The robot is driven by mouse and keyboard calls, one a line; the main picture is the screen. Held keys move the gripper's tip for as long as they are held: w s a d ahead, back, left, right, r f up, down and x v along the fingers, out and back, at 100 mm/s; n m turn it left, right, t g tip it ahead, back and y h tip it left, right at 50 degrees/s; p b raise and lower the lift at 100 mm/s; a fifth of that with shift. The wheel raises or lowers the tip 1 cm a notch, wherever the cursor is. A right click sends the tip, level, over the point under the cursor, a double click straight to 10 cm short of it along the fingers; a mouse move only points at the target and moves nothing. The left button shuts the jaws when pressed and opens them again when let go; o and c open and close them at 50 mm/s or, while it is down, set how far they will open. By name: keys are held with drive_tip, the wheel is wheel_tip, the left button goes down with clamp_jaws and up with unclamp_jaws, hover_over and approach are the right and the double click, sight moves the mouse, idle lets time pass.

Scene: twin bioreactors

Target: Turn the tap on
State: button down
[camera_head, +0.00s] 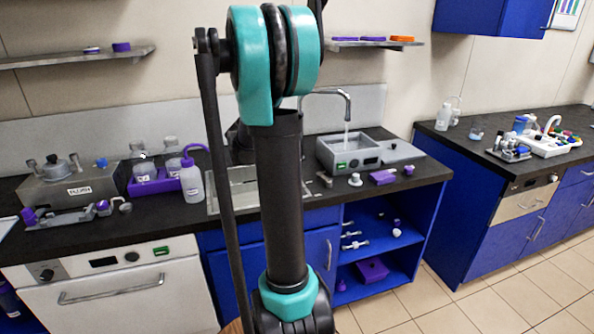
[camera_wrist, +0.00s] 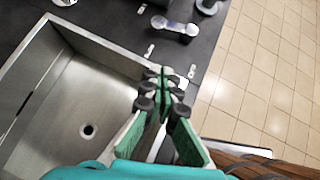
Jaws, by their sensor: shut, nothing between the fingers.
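A curved metal tap spout (camera_head: 332,93) stands behind the counter in the head view, partly hidden by my arm. A thin pale streak, which looks like running water, drops from its end towards a grey box-like unit (camera_head: 349,162). The tap's base and any handle are hidden there. The steel sink (camera_head: 213,193) is also partly behind my arm; in the wrist view its basin (camera_wrist: 50,100) fills the left. My gripper (camera_wrist: 165,76) is shut and empty, over the sink's right edge. A metal lever-shaped piece (camera_wrist: 175,27) lies beyond the fingertips, apart from them; I cannot tell whether it belongs to the tap.
A wash bottle (camera_head: 191,181) and a purple rack (camera_head: 150,184) stand left of the sink. Purple pieces (camera_head: 383,177) lie on the counter at right. Open shelves (camera_head: 375,245) are below. A second counter (camera_head: 510,172) stands at right, with tiled floor (camera_head: 480,305) between.

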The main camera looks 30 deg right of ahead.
sight(318, 175)
drive_tip(key=x, duration=0.8)
drive_tip(key=shift+d, duration=0.15)
drive_tip(key=shift+d+r, duration=0.1)
drive_tip(key=shift+d, duration=1.65)
drive_tip(key=shift+w+d+m+g, duration=0.25)
drive_tip(key=shift+d+m, duration=0.1)
drive_tip(key=shift+d, duration=0.1)
drive_tip(key=shift+w+d+m+g, duration=0.15)
drive_tip(key=shift+d+m+g, duration=0.1)
drive_tip(key=shift+d+m, duration=0.15)
